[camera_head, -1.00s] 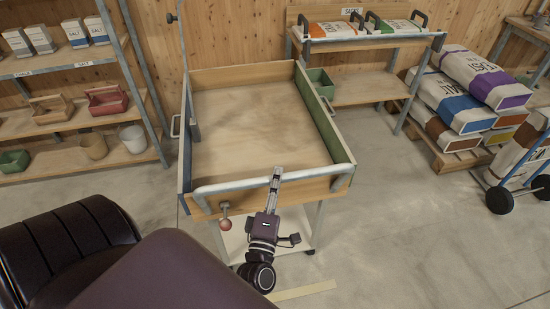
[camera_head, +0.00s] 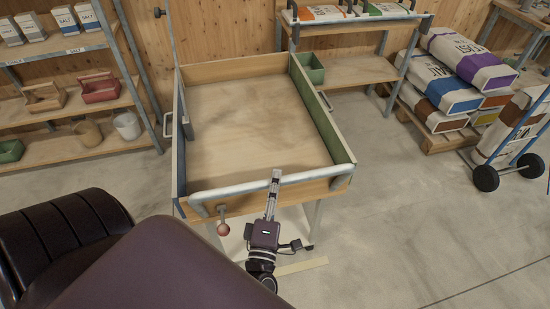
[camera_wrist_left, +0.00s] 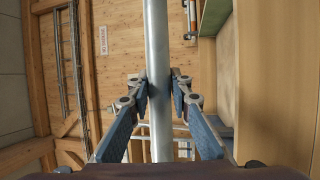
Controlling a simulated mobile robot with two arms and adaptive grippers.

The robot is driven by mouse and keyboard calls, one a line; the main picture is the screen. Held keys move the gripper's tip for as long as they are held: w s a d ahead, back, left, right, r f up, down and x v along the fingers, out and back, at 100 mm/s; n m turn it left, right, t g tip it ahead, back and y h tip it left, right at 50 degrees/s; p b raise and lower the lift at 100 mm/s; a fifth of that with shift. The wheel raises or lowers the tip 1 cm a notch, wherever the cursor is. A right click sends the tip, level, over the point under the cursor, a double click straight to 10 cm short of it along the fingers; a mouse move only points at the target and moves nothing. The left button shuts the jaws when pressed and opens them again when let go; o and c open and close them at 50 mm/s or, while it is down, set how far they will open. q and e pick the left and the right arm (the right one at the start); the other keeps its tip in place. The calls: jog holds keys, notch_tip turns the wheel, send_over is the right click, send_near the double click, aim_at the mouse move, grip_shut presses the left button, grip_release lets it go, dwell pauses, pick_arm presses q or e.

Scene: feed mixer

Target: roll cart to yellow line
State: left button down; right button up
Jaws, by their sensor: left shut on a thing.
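The cart is a wooden tray with low side walls (camera_head: 342,147) on a frame with legs, in the middle of the head view. A grey metal push bar (camera_head: 235,188) runs along its near edge. My left gripper (camera_head: 273,182) is shut on this bar, right of its middle. In the left wrist view the bar (camera_wrist_left: 158,120) runs between the two fingers (camera_wrist_left: 158,85). The yellow line is a pale strip (camera_head: 300,267) on the floor, just on my side of the cart's near right leg. My left arm hides its left part. My right gripper is not in view.
A shelf with boxes and baskets (camera_head: 98,88) stands at the left. A bench with a green bin (camera_head: 313,70) is behind the cart. Stacked sacks (camera_head: 450,90) and a blue hand truck (camera_head: 510,150) stand at the right. The floor at the front right is clear.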

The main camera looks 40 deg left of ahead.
pick_arm(q)
jog(key=c, duration=1.7)
grip_release()
jog(key=shift+c, duration=0.2)
jog(key=shift+s, duration=0.1)
jog(key=v, duration=1.2)
jog(key=shift+f, duration=0.15)
